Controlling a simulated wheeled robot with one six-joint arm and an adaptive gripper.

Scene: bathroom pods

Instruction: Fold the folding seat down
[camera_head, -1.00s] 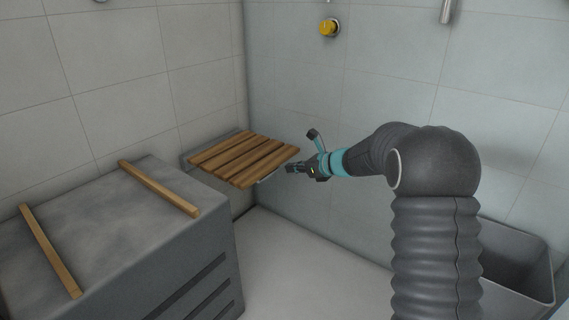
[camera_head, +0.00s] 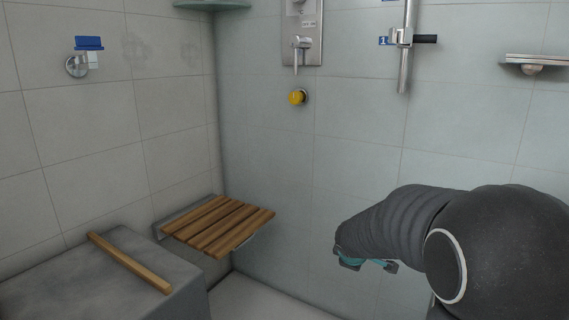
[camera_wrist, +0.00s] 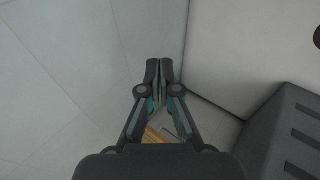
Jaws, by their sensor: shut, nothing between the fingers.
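The folding seat (camera_head: 218,225) has brown wooden slats and sticks out roughly level from the left wall, near the corner. A small part of its wood shows low in the wrist view (camera_wrist: 155,134), behind my gripper's fingers. My gripper (camera_wrist: 158,68) is shut and empty in the wrist view, its two fingertips together. In the head view my gripper is mostly hidden behind my arm, to the right of the seat and apart from it.
A grey bench (camera_head: 75,285) with a wooden strip (camera_head: 128,262) stands at the front left, close to the seat. A yellow knob (camera_head: 298,97), a shower mixer (camera_head: 301,45), a vertical rail (camera_head: 405,60) and a shelf (camera_head: 538,60) are on the back wall.

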